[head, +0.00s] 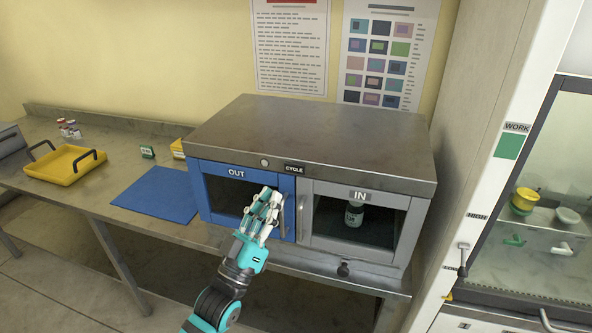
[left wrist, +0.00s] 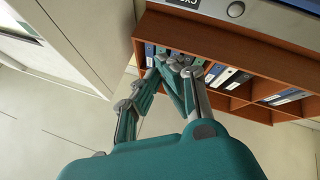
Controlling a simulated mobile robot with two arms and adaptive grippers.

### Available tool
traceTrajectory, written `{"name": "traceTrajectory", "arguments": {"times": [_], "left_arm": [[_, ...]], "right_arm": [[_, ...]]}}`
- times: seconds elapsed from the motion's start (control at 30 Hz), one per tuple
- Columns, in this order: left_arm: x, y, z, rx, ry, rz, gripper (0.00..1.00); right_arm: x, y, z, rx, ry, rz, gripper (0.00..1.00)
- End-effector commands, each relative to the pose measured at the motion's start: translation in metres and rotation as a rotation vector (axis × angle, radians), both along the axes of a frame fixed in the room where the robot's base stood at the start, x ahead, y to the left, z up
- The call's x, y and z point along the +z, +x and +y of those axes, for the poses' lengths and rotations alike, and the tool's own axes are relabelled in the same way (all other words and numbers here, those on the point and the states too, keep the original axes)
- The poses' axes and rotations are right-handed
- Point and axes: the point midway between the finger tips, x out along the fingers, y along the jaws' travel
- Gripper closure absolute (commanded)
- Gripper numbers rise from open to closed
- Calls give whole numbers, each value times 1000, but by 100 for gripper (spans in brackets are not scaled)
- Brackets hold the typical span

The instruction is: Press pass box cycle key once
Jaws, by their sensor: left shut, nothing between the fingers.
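The pass box (head: 310,140) stands on the metal bench with a blue OUT door (head: 217,172) on the left and a grey IN door (head: 361,195) on the right. The cycle key (head: 264,162) is a small round button on the front strip, left of the black CYCLE label (head: 294,168). In the left wrist view the round key (left wrist: 236,9) shows at the top edge, with the label (left wrist: 185,3) beside it. My left gripper (head: 265,197) is shut and empty in front of the OUT door, below the key in the head view. My right gripper is not in view.
A jar (head: 354,214) stands behind the IN door. A yellow tray (head: 65,165) and a blue mat (head: 158,194) lie on the bench at left. A tall cabinet with a glass front (head: 530,210) stands at right. In the left wrist view, a wooden shelf (left wrist: 215,40) holds binders.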

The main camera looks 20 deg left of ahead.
Motion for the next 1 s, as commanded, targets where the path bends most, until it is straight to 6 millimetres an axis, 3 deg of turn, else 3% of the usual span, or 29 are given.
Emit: {"name": "traceTrajectory", "arguments": {"times": [0.37, 0.8, 1.0], "left_arm": [[-2, 10, 0, 0, 1, 1, 100], [-3, 68, -3, 1, 1, 0, 100], [-2, 84, -3, 1, 1, 1, 100]], "right_arm": [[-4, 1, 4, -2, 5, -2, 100], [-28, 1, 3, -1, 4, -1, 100], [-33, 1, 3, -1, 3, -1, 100]]}}
